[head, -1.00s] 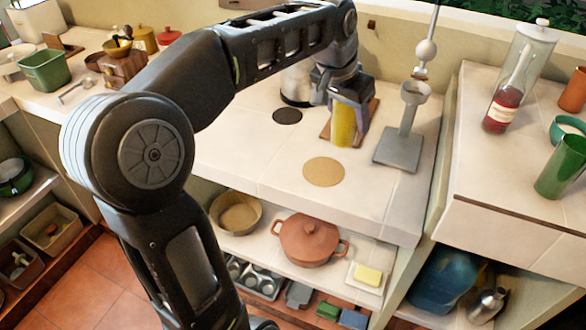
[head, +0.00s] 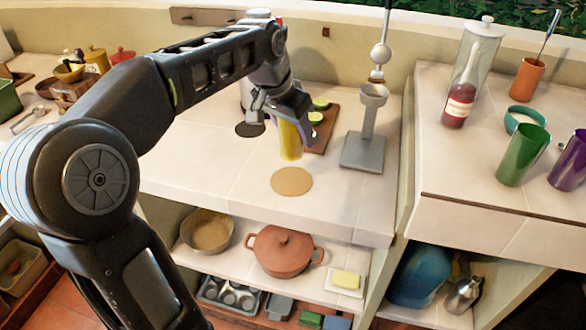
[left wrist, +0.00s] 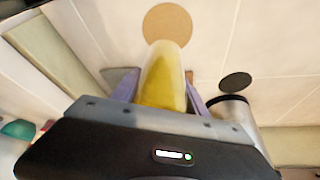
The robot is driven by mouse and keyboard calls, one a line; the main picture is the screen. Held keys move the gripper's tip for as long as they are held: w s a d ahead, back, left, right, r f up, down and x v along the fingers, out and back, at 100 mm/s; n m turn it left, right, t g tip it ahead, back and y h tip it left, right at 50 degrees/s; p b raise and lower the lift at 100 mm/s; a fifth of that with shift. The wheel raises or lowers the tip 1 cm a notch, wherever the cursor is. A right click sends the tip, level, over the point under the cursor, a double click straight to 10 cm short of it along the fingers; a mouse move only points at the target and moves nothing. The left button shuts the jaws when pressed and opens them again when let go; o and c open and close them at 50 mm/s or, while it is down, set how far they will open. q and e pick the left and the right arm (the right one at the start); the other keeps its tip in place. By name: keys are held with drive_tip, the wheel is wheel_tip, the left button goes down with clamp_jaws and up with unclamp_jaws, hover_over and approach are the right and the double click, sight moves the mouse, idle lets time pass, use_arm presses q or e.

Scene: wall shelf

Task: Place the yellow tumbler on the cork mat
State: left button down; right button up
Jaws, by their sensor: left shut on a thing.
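The yellow tumbler (head: 291,143) is upright between the fingers of my left gripper (head: 284,122), which is shut on it. In the left wrist view the tumbler (left wrist: 163,82) fills the space between the two fingers. The round cork mat (head: 291,182) lies flat and bare on the white counter, nearer the front edge than the tumbler. It also shows just beyond the tumbler in the left wrist view (left wrist: 167,20). I cannot tell whether the tumbler's base touches the counter. My right gripper is not in view.
A grey press stand (head: 366,140) is right of the tumbler. A wooden board (head: 322,135) with cut green fruit lies behind it. A dark round mat (head: 250,129) and a metal canister (left wrist: 238,115) are to the left. The counter around the cork mat is clear.

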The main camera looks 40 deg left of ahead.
sight(283, 137)
use_arm(q)
drive_tip(key=shift+f, duration=2.2)
drive_tip(key=shift+f, duration=1.85)
drive_tip(key=shift+f, duration=0.2)
drive_tip(key=c, duration=0.6)
unclamp_jaws()
drive_tip(key=shift+r, duration=0.3)
drive_tip(key=v, duration=1.1)
drive_tip(key=shift+s+r, duration=0.2)
drive_tip(key=shift+r, duration=0.15)
